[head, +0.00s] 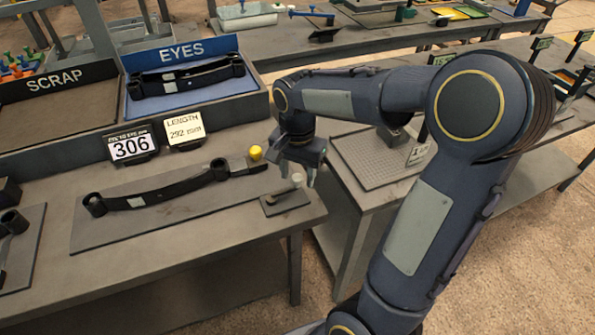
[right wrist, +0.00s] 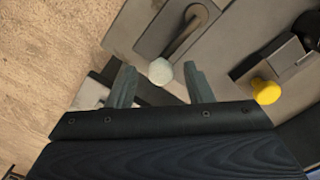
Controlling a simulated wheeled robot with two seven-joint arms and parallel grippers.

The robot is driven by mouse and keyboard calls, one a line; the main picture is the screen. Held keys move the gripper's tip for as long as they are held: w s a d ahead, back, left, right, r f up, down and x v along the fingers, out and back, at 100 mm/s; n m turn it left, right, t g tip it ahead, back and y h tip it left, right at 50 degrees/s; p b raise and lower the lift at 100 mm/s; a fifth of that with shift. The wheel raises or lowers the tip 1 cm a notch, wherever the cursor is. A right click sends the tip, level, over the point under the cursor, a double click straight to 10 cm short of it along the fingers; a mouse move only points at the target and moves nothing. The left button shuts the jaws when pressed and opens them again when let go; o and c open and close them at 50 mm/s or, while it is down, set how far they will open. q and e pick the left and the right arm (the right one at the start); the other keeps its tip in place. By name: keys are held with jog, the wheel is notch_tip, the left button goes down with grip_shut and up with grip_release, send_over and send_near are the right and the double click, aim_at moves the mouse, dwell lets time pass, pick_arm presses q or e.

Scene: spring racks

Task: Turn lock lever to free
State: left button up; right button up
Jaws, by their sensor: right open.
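The lock lever (head: 286,201) is a dark bar on a small plate at the right front corner of the near bench. It ends in a pale round knob (head: 297,178). In the right wrist view the dark lever (right wrist: 184,36) runs from its pivot down to the pale knob (right wrist: 160,73). My right gripper (head: 297,172) is open above the lever's knob. In the right wrist view my gripper (right wrist: 159,68) has its fingertips on either side of the knob, with a gap on both sides. My left gripper is out of view.
A yellow knob (head: 256,152) sits on a dark block beside the lever, close to my gripper. A leaf spring (head: 160,195) lies on the bench plate. Signs read 306 (head: 132,147) and LENGTH 292 mm (head: 185,132). The EYES (head: 190,108) and SCRAP (head: 60,112) bins stand behind.

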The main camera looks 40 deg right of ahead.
aim_at(298, 177)
notch_tip(298, 177, up, 8)
jog(key=shift+f+p, duration=0.1)
jog(key=shift+p, duration=0.3)
dwell(0.5)
jog(key=s+a+f+n+t+y+p, duration=0.1)
jog(key=s+a+n, duration=0.3)
jog(key=s, duration=0.4)
jog(key=s+a+f+n+t+y, duration=0.1)
jog(key=s+a+n+t+y, duration=0.1)
jog(key=s+a+n+t, duration=0.2)
jog(key=s+a+n, duration=0.1)
jog(key=s+n, duration=0.1)
jog(key=s, duration=0.1)
jog(key=shift+s+a+t+y+p, duration=0.25)
jog(key=shift+s+t+y+p, duration=0.05)
jog(key=shift+s+y+p, duration=0.1)
jog(key=shift+o, duration=0.3)
jog(key=shift+f, duration=0.1)
